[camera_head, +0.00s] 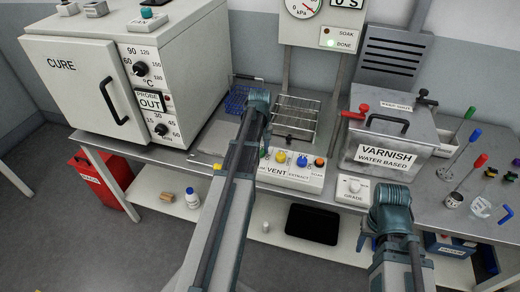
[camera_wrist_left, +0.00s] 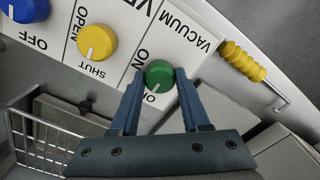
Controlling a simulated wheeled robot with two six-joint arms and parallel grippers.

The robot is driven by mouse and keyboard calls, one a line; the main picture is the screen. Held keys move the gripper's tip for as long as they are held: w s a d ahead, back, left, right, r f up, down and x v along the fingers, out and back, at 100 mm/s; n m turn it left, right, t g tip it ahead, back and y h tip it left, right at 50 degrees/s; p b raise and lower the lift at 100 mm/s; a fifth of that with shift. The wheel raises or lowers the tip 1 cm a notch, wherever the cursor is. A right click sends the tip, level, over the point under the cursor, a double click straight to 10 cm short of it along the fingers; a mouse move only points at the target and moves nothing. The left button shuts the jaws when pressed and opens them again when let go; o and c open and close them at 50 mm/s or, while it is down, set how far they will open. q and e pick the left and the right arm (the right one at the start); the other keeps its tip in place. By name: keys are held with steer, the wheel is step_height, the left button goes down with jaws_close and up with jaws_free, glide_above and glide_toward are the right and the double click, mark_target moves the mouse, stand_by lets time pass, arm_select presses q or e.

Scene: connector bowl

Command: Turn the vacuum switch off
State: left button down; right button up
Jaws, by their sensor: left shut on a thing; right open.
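The green vacuum switch knob (camera_wrist_left: 159,75) sits on a white panel (camera_wrist_left: 112,75) lettered VACUUM, beside the word ON and a partly covered second label. My left gripper (camera_wrist_left: 160,78) is shut on this knob, a finger on either side. I cannot tell for sure which label the knob points to.
On the panel are a yellow knob (camera_wrist_left: 97,41) and a blue knob (camera_wrist_left: 28,8). A yellow-handled tool (camera_wrist_left: 242,60) lies nearby. The varnish tank (camera_head: 388,150) stands right of the panel, the cure oven (camera_head: 90,85) left. A wire rack (camera_head: 295,118) is behind the panel.

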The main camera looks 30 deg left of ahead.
arm_select(q)
steer(key=shift+n, duration=0.3)
steer(key=shift+c, duration=1.9)
jaws_free()
step_height(320, 180, up, 14)
steer(key=p, duration=1.3)
steer(key=shift+p, duration=0.4)
steer(key=shift+f, duration=0.15)
